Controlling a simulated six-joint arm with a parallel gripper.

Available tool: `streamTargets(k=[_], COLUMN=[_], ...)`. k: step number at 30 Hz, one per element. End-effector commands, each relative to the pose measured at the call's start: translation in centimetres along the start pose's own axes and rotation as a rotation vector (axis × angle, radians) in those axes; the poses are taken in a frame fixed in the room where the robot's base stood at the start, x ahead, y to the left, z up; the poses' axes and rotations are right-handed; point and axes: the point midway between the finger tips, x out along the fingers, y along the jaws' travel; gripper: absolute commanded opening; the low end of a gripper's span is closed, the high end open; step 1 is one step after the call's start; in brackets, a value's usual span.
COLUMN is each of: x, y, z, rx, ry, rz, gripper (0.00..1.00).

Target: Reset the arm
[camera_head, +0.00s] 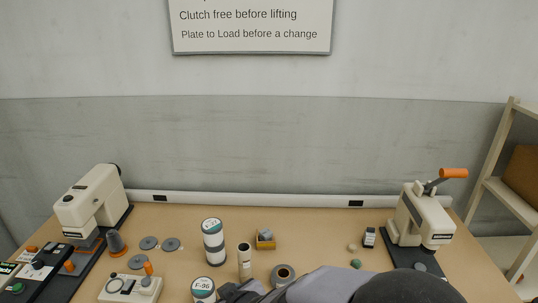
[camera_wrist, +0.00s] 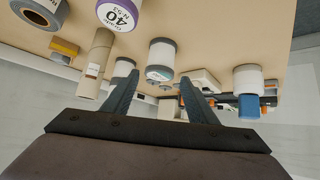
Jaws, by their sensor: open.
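My arm crosses the bottom edge of the head view, with my gripper (camera_head: 232,293) low and partly cut off there. In the wrist view my gripper (camera_wrist: 160,79) shows two dark fingers spread apart with nothing held between them. The wrist picture is turned over, with the tabletop (camera_wrist: 215,45) along its top. A white roll with grey ends (camera_wrist: 162,54) shows beyond the fingers, apart from them. A roll labelled F-96 (camera_head: 203,288) stands left of my gripper in the head view, and a taller white roll (camera_head: 213,243) stands behind it.
A beige press (camera_head: 420,218) with an orange handle stands at the right. Another beige machine (camera_head: 91,199) stands at the left. The back middle-right tabletop (camera_head: 318,232) is clear.

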Motion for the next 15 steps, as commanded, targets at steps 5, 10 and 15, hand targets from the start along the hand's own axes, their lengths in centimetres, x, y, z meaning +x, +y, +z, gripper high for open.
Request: streamTargets(k=[5, 10, 15], x=[-5.2, -11.7, -18.2], y=[8.4, 12.7, 13.3], z=[5.6, 11.7, 16.7], rx=[0.17, 0.36, 0.551], ry=[-0.24, -0.468, -0.668], rz=[0.159, 0.253, 0.29], gripper=[0.53, 0.53, 0.53])
